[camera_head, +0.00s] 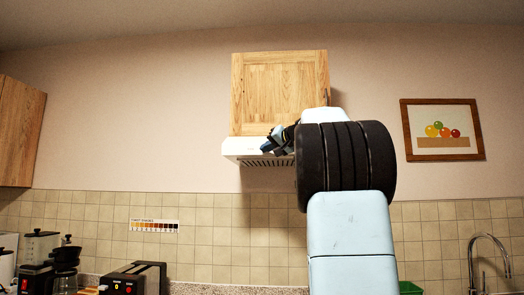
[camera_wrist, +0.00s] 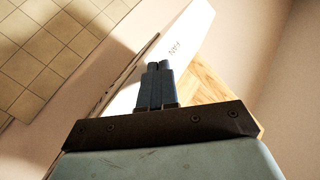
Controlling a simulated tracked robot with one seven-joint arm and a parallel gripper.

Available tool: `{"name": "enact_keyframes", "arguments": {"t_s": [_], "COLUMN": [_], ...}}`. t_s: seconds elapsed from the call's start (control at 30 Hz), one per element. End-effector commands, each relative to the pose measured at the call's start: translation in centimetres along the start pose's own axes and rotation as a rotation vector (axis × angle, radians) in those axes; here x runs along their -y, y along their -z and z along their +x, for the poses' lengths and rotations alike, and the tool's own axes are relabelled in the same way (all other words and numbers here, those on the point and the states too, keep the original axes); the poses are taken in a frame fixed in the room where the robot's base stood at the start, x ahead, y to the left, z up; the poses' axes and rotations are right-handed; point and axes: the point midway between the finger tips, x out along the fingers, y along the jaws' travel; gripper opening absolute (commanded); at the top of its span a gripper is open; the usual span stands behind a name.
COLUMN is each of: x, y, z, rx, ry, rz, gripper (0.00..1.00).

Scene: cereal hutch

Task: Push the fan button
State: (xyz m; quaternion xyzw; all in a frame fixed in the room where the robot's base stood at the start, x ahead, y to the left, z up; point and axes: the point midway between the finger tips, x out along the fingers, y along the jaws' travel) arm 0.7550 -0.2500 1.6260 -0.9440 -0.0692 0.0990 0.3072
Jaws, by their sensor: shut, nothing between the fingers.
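The white range hood (camera_head: 240,147) is fixed under a wooden cabinet, with a vent grille on its underside. It also shows in the wrist view as a slanted white face (camera_wrist: 187,38). Small dark marks (camera_wrist: 174,48) sit on that face; I cannot tell whether they are buttons or lettering. My gripper (camera_head: 267,146) is in front of the hood's front face, its blue fingers pointing left. In the wrist view my gripper (camera_wrist: 159,66) is shut and empty, its tips just short of the marks in the picture. Whether the tips touch the hood is unclear. My arm hides the hood's right part.
The wooden cabinet (camera_head: 279,90) is right above the hood. A framed picture (camera_head: 442,130) hangs to the right. A coffee maker (camera_head: 67,262) and a toaster (camera_head: 135,279) stand at lower left. A tap (camera_head: 488,255) is at lower right. The wall left of the hood is clear.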

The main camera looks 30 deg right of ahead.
Motion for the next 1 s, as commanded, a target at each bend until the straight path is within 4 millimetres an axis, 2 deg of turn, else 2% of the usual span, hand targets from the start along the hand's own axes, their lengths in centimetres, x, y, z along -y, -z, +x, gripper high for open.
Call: {"name": "enact_keyframes", "arguments": {"t_s": [0.5,1.0], "x": [-0.10,0.49], "y": [0.10,-0.51], "z": [0.17,-0.60], "rx": [0.000,0.001], "ry": [0.000,0.000], "rz": [0.000,0.000], "gripper": [0.00,0.00]}}
